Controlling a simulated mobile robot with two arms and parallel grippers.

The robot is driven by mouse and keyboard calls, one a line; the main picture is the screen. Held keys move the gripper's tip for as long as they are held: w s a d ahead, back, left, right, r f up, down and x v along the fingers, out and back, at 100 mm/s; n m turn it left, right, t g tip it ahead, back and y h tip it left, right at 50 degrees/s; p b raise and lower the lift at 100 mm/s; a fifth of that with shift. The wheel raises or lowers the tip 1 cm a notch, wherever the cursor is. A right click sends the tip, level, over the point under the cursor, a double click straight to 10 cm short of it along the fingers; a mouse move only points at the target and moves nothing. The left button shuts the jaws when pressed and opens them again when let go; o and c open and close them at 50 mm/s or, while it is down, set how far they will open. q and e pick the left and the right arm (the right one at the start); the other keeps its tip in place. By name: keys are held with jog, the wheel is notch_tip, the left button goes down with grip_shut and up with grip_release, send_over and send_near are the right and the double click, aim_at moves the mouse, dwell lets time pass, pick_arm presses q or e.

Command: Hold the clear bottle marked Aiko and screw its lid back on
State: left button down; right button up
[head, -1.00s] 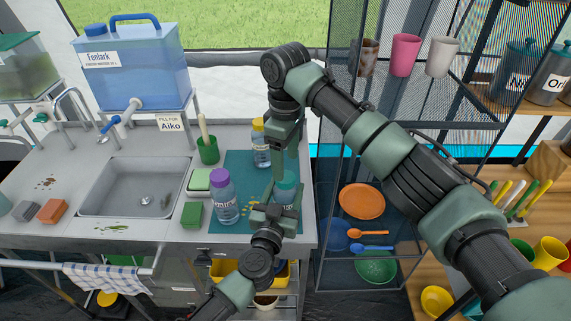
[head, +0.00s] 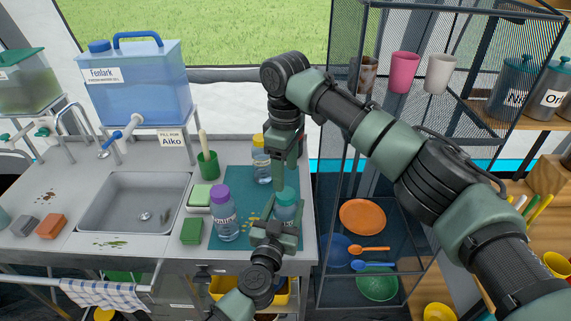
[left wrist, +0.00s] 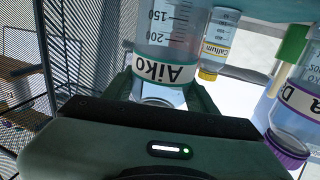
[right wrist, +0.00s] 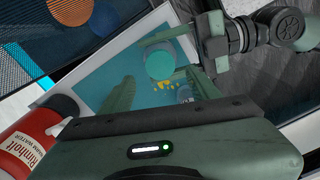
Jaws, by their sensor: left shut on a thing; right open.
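The clear Aiko bottle (head: 286,210) stands on the teal mat (head: 222,238) near the counter's right end. Its Aiko label shows upside down in the left wrist view (left wrist: 165,72). A round teal lid (head: 286,194) is at its top; it also shows from above in the right wrist view (right wrist: 160,64). I cannot tell how tightly it sits. My left gripper (head: 274,232) is shut around the bottle from the front. My right gripper (head: 279,183) points down, open and empty, close above and slightly left of the lid.
A purple-lidded bottle (head: 224,212) stands to the left, and the yellow-lidded Callum bottle (head: 261,160) behind. Green sponges, a brush cup (head: 208,165) and the sink (head: 140,205) lie further left. A mesh shelf (head: 365,180) stands close on the right.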

aim_at(286, 193)
jog(key=shift+f, duration=3.15)
grip_shut()
jog(key=shift+o, duration=0.7)
grip_release()
